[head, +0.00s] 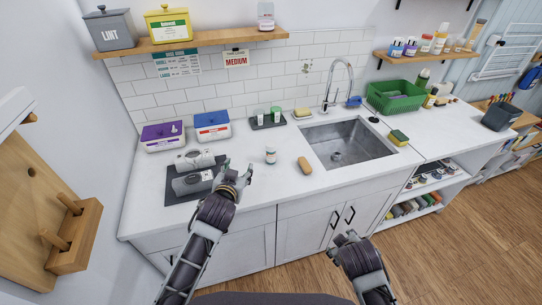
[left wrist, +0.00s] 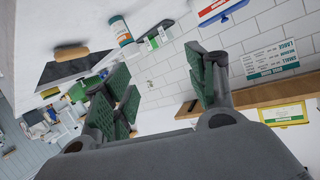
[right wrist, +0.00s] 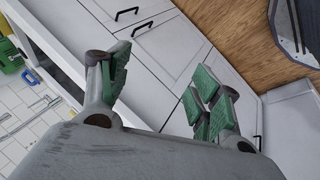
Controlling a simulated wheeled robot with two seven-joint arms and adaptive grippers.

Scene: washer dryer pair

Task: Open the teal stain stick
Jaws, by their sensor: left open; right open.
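Two small white-and-green items, the left one (head: 259,117) and the right one (head: 276,114), stand on a dark tray at the back of the counter. I cannot tell which of these, if any, is the teal stain stick. My left gripper (head: 238,172) is open and empty above the counter, left of the bottle and apart from it. My right gripper (head: 347,238) is open and empty in front of the lower cabinet doors.
A wooden brush or block (head: 305,165) lies right of the bottle, before the sink (head: 345,150). Two grey devices lie on a dark mat (head: 177,197) at the left. Purple-lidded (head: 163,136) and blue-lidded (head: 212,126) boxes stand behind. The counter's front middle is clear.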

